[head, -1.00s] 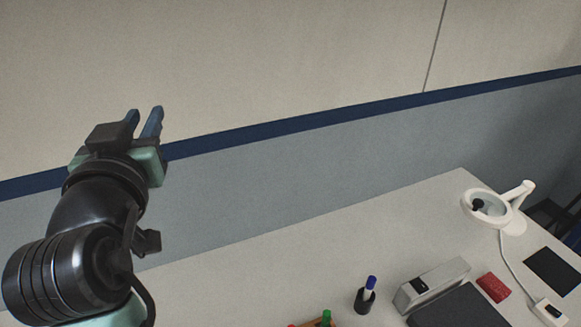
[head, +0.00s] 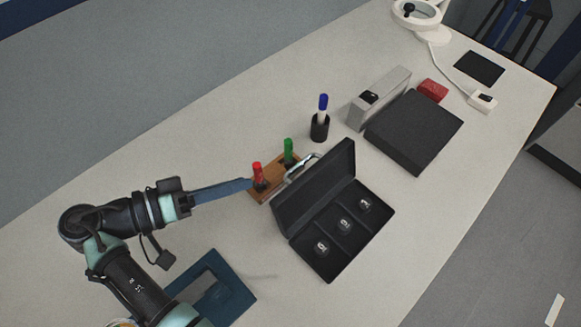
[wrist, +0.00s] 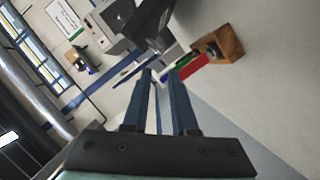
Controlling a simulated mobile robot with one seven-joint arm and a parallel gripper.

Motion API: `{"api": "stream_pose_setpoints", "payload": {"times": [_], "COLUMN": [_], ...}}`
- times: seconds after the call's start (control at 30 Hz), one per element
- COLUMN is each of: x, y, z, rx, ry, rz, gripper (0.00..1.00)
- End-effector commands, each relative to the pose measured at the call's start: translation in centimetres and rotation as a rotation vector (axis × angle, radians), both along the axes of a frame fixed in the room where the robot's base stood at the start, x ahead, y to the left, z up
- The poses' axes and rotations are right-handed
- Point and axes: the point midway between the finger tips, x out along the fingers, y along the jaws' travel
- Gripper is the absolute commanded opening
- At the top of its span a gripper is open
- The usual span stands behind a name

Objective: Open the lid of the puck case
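The puck case (head: 372,232) is black and sits on the table in the head view. Its lid (head: 318,188) stands raised, tilted up from the base, with a pale handle (head: 300,168) at its upper edge. Three pucks with white marks lie in separate compartments inside. My gripper (head: 250,184) is left of the lid, with its blue fingers pointing right toward the handle side. The fingers look apart from the lid. In the wrist view the fingers (wrist: 160,76) are spread with nothing visible between them; a dark form beyond them may be the lid.
A wooden block (head: 262,195) with red and green markers stands close beyond my fingertips. A blue marker in a black cup (head: 320,130), a grey box (head: 378,97) and a dark slab (head: 415,130) are farther back. A blue tray (head: 228,283) lies near my arm.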

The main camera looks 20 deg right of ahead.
Motion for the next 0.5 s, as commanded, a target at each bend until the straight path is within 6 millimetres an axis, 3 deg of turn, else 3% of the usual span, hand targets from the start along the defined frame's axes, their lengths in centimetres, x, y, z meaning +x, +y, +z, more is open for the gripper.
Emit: {"api": "stream_pose_setpoints", "payload": {"times": [0.5], "x": [0.6], "y": [-9.1], "z": [-2.4], "rx": [0.003], "ry": [0.004], "rz": [0.001], "gripper": [0.26]}}
